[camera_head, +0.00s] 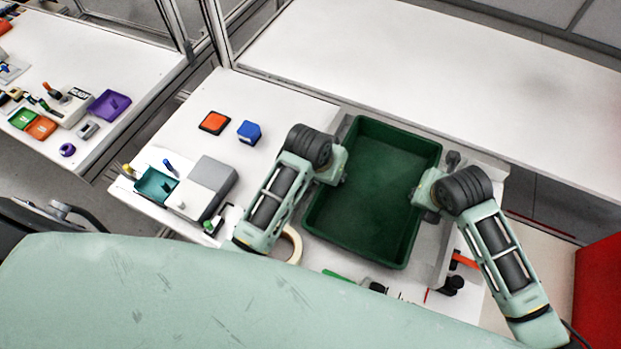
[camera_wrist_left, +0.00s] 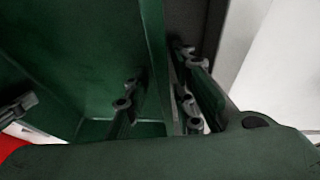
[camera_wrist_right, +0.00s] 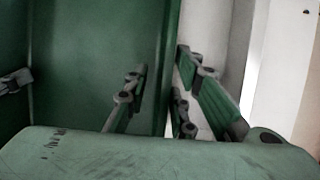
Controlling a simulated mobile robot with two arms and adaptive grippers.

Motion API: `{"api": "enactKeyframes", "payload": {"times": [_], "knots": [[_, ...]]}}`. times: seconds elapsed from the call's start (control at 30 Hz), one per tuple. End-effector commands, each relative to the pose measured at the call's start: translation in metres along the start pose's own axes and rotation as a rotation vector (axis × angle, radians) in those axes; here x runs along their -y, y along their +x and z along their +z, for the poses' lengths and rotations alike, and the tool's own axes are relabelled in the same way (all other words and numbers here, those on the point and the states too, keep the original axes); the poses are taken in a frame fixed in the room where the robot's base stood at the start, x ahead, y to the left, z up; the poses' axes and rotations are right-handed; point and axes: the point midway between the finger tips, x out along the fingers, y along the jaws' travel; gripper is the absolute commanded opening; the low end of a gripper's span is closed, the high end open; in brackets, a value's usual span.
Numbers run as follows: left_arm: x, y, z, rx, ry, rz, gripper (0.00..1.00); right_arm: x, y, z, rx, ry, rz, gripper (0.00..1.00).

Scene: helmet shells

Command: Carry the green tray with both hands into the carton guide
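The green tray (camera_head: 374,185) is a deep, empty rectangular tray between my two grippers. My left gripper (camera_head: 335,165) is at its left side wall and my right gripper (camera_head: 424,191) at its right side wall. In the left wrist view the fingers (camera_wrist_left: 160,82) straddle the tray's wall (camera_wrist_left: 153,35), one inside and one outside. In the right wrist view the fingers (camera_wrist_right: 162,82) straddle the opposite wall (camera_wrist_right: 172,35) likewise. Whether the pads press on the walls is hidden. A grey surface (camera_head: 443,238) borders the tray; I cannot make out the carton guide clearly.
To the left on the white table stand an orange block (camera_head: 214,122), a blue block (camera_head: 249,132) and a grey-white box (camera_head: 205,188). A tape roll (camera_head: 293,246) and small tools lie close in front. A long white table (camera_head: 450,65) behind is clear. Something red (camera_head: 600,295) stands at right.

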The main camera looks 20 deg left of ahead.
Motion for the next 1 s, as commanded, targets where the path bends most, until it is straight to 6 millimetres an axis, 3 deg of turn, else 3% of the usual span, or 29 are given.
{"api": "enactKeyframes", "payload": {"times": [0.23,0.37,0.8,1.0], "knots": [[0.001,-0.001,0.000,-0.001,-0.001,-0.002,0.23,0.001,0.000,0.000,-0.001,0.000,-0.003,0.23],[0.001,-0.012,-0.001,-0.003,-0.001,-0.002,0.23,0.002,0.000,0.000,-0.001,0.000,-0.004,0.23],[0.001,-0.098,-0.001,-0.004,0.000,-0.002,0.23,0.002,0.001,0.000,-0.001,0.000,-0.004,0.23],[0.001,-0.117,-0.001,-0.002,-0.001,-0.001,0.23,0.002,0.000,0.000,-0.001,0.000,-0.004,0.23]]}}
